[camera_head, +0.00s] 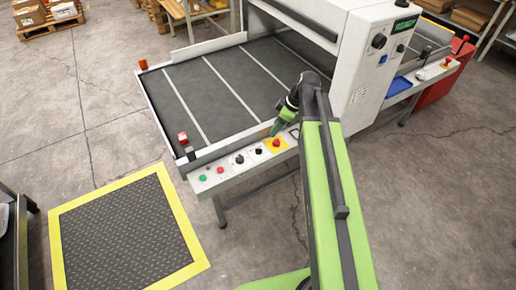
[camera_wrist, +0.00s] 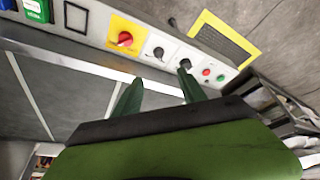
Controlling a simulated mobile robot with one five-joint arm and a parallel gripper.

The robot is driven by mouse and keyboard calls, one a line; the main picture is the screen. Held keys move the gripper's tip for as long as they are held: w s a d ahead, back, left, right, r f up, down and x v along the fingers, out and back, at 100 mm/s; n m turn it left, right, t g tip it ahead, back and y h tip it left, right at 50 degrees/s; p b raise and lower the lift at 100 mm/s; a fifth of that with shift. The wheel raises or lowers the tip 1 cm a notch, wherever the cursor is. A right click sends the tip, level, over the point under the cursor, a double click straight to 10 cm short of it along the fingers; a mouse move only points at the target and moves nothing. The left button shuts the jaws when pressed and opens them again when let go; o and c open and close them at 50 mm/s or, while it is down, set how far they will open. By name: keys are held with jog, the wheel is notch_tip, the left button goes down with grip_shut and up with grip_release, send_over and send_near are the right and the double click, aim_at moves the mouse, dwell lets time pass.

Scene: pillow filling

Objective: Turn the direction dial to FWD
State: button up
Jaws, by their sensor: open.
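The control panel (camera_head: 249,168) runs along the front edge of the conveyor machine. Two small black dials sit on it, the left one (camera_head: 239,159) and the right one (camera_head: 258,151); their labels are too small to read, so I cannot tell which is the direction dial. In the wrist view the dials show as a nearer-centre dial (camera_wrist: 158,53) and one further right (camera_wrist: 185,63). My gripper (camera_wrist: 160,76) is open and empty, its green fingers spread. The right fingertip appears close to the right-hand dial; contact cannot be told. In the head view my gripper (camera_head: 276,129) is at the panel's right part.
A red knob on a yellow plate (camera_head: 276,143) sits right of the dials. A red button (camera_head: 220,170) and a green button (camera_head: 202,178) sit left of them. The grey belt (camera_head: 225,85) lies behind the panel. The tall white housing (camera_head: 362,60) stands to the right.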

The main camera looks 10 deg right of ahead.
aim_at(259, 149)
jog(key=b+x, duration=1.5)
jog(key=x, duration=0.2)
jog(key=shift+d+f, duration=0.1)
jog(key=shift+f, duration=0.1)
